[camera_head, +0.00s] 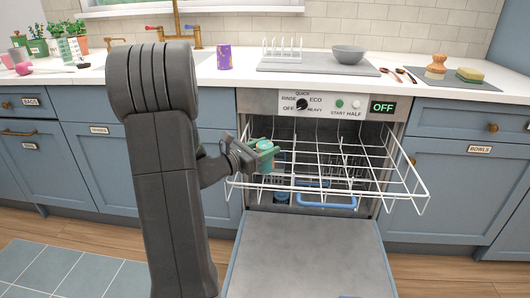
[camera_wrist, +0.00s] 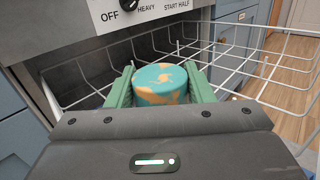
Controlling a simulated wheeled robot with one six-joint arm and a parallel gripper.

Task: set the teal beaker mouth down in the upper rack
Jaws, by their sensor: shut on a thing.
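My gripper (camera_head: 258,154) is shut on the teal beaker (camera_head: 264,143), which has orange patches. In the wrist view the beaker (camera_wrist: 160,84) stands between two green fingers, with a closed, flat end facing up, so its mouth seems to point down. The upper rack (camera_head: 408,186), of white wire, is pulled out of the dishwasher. The beaker is at the rack's left part; the rack's wires (camera_wrist: 236,70) show around and beyond it in the wrist view. The beaker's lower end is hidden, so I cannot tell whether it touches the rack.
The dishwasher door (camera_head: 310,255) is folded down below the rack. A blue-handled item (camera_head: 325,203) shows lower inside. On the counter above are a purple patterned cup (camera_head: 224,57), a grey bowl (camera_head: 348,54) and a white plate holder (camera_head: 282,49). The rack's right side looks empty.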

